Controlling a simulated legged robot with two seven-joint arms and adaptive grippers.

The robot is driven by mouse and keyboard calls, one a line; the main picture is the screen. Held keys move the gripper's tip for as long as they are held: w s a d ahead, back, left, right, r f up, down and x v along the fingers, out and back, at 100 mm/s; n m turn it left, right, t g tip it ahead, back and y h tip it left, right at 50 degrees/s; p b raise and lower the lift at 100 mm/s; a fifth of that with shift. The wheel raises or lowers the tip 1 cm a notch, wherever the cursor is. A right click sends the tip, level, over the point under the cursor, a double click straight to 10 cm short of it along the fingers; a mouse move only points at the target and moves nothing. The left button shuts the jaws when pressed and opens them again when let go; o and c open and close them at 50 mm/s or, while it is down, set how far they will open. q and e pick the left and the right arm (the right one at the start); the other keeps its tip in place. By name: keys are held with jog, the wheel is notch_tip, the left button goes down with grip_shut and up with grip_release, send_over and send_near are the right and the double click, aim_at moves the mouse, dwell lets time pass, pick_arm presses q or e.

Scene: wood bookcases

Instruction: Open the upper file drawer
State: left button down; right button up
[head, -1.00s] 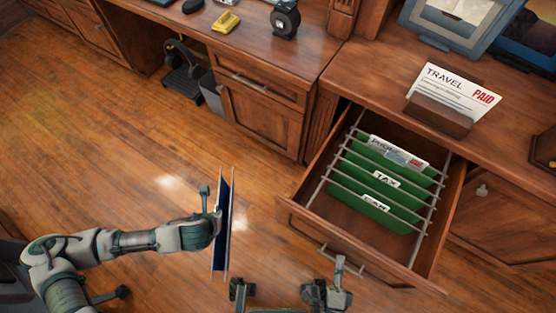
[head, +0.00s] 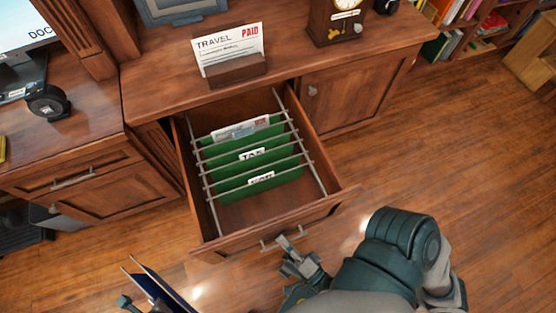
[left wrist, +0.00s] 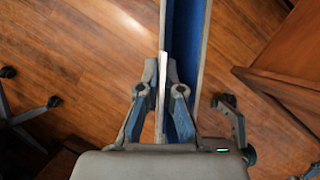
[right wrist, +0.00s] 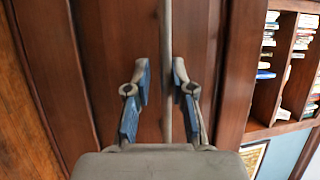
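The upper file drawer (head: 230,241) is pulled out from the wood cabinet. Green hanging files (head: 245,158) with white labels hang between its metal rails. Its metal bar handle (head: 270,245) is on the front. My right gripper (head: 289,243) is at this handle. In the right wrist view the handle bar (right wrist: 167,60) runs between the fingers of my right gripper (right wrist: 161,75), which stand apart with a gap visible. My left gripper (left wrist: 162,72) is shut on one thin cover of a blue folder (left wrist: 188,45).
A travel card holder (head: 236,72) and a clock (head: 335,20) stand on the cabinet top. A closed cabinet door (head: 350,85) is right of the drawer. A desk (head: 65,135) stands at left. Wood floor (head: 480,170) is clear at right.

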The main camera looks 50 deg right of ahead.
jog(key=shift+r, duration=0.15)
pick_arm(q)
jog(key=shift+r, duration=0.1)
pick_arm(e)
jog(key=v, duration=0.7)
jog(key=shift+s, duration=0.2)
dwell(0.4)
